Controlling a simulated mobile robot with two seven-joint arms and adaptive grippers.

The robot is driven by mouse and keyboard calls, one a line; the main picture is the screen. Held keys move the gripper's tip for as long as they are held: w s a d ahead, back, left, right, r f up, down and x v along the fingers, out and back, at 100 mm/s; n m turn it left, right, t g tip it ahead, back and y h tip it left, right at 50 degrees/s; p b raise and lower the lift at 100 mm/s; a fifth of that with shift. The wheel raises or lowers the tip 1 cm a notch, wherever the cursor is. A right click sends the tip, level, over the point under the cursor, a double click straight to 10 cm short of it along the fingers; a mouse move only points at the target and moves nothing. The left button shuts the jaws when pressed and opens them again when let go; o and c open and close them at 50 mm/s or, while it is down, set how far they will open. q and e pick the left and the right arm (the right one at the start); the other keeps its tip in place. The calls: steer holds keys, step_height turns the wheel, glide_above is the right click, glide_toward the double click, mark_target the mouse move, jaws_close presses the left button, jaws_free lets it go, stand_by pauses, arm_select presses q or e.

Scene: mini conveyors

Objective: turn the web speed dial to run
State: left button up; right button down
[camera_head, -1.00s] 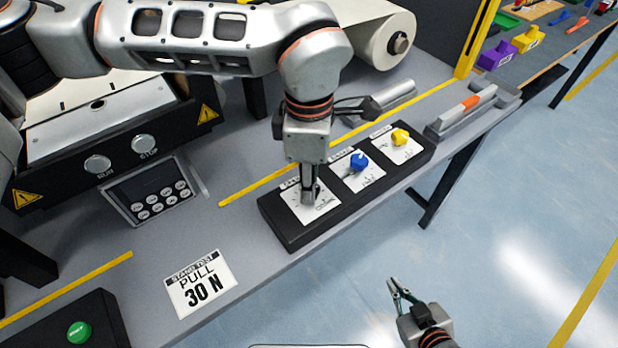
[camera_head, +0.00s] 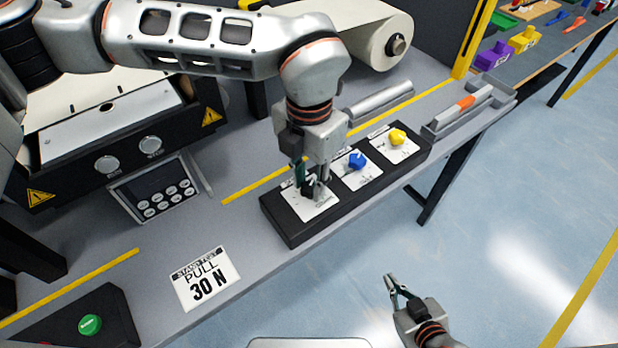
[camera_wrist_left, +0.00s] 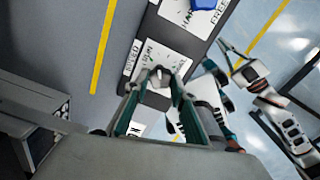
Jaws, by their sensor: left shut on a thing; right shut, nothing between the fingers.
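The black dial box (camera_head: 292,231) lies along the table's front edge with three dials on white plates. My left gripper (camera_head: 313,191) points down over the nearest dial, at the box's left end. In the left wrist view its fingers are shut on a pale grey dial (camera_wrist_left: 158,76) beside a label that reads SPEED. The fingers hide most of this dial and its scale, so I cannot tell where it points. The blue dial (camera_head: 357,160) and yellow dial (camera_head: 397,137) stand free to the right. My right gripper (camera_head: 390,280) is shut and empty, over the floor in front of the table.
A card reading PULL 30 N (camera_head: 205,279) lies on the table left of the box. A green button (camera_head: 90,324) is at the lower left. A grey tray (camera_head: 463,117) with an orange-marked bar is past the box's right end. A paper roll (camera_head: 375,35) stands behind.

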mark_target(310, 186)
arm_select(q)
steer(key=n, duration=0.5)
steer(key=shift+n, duration=0.3)
stand_by(0.4)
steer(key=o, duration=1.1)
steer(key=shift+r, duration=0.1)
step_height(310, 186, up, 12)
steer(key=shift+f, duration=0.1)
